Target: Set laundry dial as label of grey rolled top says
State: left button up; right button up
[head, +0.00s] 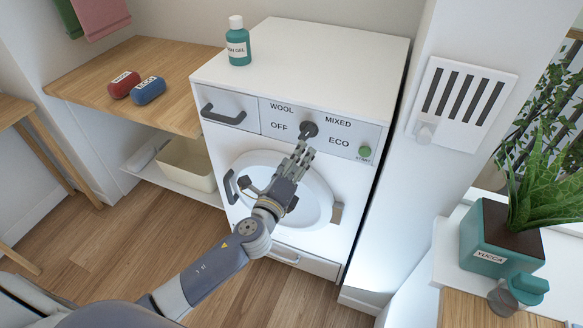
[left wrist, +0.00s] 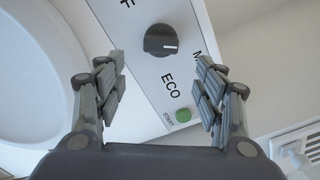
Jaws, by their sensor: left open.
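The white laundry machine (head: 388,72) has a dark round dial (head: 309,130), with WOOL, MIXED, OFF and ECO printed around it. The dial shows large in the left wrist view (left wrist: 161,40); its white mark points right there, roughly toward the M of a partly cut-off word. My left gripper (head: 302,150) is open and empty, just below the dial in the head view; its fingers (left wrist: 158,72) are spread on either side of the panel. A red roll (head: 123,85) labelled WOOL and a blue roll (head: 149,91) labelled ECO lie on the wooden counter. I cannot make out a grey rolled top. My right gripper is out of view.
A green START button (head: 364,151) sits right of ECO. A teal bottle (head: 238,46) stands on the machine. A cream bin (head: 185,163) is on the low shelf. A potted yucca (head: 503,238) and a slotted wall panel (head: 462,96) are at the right.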

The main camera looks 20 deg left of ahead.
pick_arm(q)
jog(key=shift+s, duration=1.6)
jog(key=s+a+f+n+g+y, duration=0.1)
jog(key=s+a+f+n+g, duration=0.15)
jog(key=f, duration=0.85)
jog(key=s+a+f+n+g, duration=0.1)
jog(key=f+n+g, duration=0.2)
jog(key=f, duration=0.7)
jog(key=s+a+f+n+g, duration=0.1)
jog(key=s+f+n+g, duration=0.15)
jog(key=s+f, duration=0.4)
jog(key=s+a+f+n+g, duration=0.1)
jog(key=s+f+n, duration=0.25)
jog(key=f, duration=0.65)
jog(key=s+f+n+g, duration=0.2)
jog(key=s+f, duration=0.4)
jog(key=s, duration=0.5)
jog(key=s+d+f+n+g, duration=0.1)
jog(key=s+f+n+g, duration=0.2)
jog(key=s, duration=0.9)
jog(key=s+f+n+g, duration=0.3)
jog(key=s+f+n, duration=0.2)
jog(key=s+f, duration=0.3)
jog(key=s, duration=0.4)
jog(key=shift+d+f, duration=0.2)
jog(key=shift+f, duration=0.15)
jog(key=shift+n, duration=0.25)
